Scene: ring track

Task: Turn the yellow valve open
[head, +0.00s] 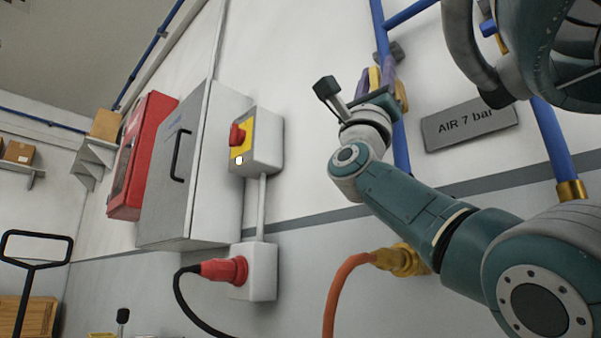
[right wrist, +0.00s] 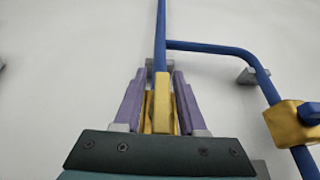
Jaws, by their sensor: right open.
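The yellow valve shows in the right wrist view as an upright yellow handle (right wrist: 162,103) in front of a blue pipe. In the head view a bit of yellow (head: 374,77) shows at the gripper, mostly hidden by it. My right gripper (right wrist: 158,95) has its two purple fingers apart, one on each side of the yellow handle. I cannot tell whether either finger touches it. In the head view the right gripper (head: 378,78) is up at the blue pipe on the wall. My left gripper is not in view.
Blue pipes (head: 552,140) run along the wall, with an "AIR 7 bar" sign (head: 471,124) beside them. A second yellow fitting (right wrist: 290,124) sits on the right pipe. A grey cabinet (head: 185,165) and a red-button box (head: 257,143) stand out to the left.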

